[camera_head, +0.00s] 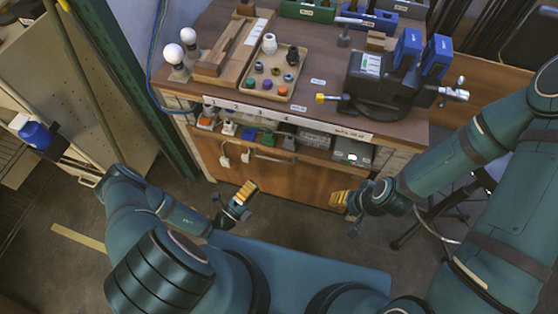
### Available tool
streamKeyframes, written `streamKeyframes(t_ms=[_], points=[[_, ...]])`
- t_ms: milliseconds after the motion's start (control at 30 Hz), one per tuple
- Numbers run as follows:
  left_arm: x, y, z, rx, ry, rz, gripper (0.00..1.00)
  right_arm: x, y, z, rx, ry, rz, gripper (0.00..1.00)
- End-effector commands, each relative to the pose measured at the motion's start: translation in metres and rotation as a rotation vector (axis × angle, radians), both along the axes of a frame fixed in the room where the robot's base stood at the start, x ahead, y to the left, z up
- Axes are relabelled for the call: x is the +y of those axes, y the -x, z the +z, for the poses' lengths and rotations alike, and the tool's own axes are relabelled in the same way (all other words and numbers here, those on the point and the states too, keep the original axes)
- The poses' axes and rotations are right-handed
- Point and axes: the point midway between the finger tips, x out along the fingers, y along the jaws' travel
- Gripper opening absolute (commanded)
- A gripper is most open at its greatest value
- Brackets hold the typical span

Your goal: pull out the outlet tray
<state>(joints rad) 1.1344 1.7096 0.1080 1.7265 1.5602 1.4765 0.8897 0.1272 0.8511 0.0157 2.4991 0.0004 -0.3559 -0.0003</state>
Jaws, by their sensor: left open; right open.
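The outlet tray (312,153) sits in the open slot under the front edge of the workbench, with a wooden front below. Several small sockets or plugs in white, green, blue and red stand in a row in it, with a box with a green light at its right. A pale bar handle (283,159) shows on the front. My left gripper (247,190) is open and empty, in front of the bench and below the handle. My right gripper (337,200) is open and empty, lower right of the handle. Neither touches the tray.
The bench top (325,98) holds two white bulbs, a wooden rack, a tray of small parts (272,80) and a black fixture with blue clamps (385,78). White plugs (235,155) hang before the front. A stool stands at right. Floor between grippers and bench is clear.

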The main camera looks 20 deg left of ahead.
Motion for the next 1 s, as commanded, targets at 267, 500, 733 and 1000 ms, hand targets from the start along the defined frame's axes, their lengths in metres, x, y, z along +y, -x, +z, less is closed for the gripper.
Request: streamKeyframes(t_ms=[267, 500, 733, 1000], points=[[-0.023, -0.046, 0.009, -0.005, -0.001, -0.007, 0.4, 0.0, -0.001, -0.004, -0.002, 0.0, -0.001, 0.47], [-0.041, -0.086, 0.017, -0.005, -0.002, -0.008, 0.4, 0.0, -0.002, -0.008, -0.004, 0.0, -0.001, 0.47], [-0.051, -0.108, 0.021, -0.002, -0.002, -0.006, 0.4, 0.0, -0.002, -0.01, -0.005, 0.001, -0.002, 0.47], [-0.053, -0.112, 0.022, -0.002, -0.002, -0.006, 0.4, 0.0, -0.002, -0.01, -0.005, 0.001, -0.002, 0.47]])
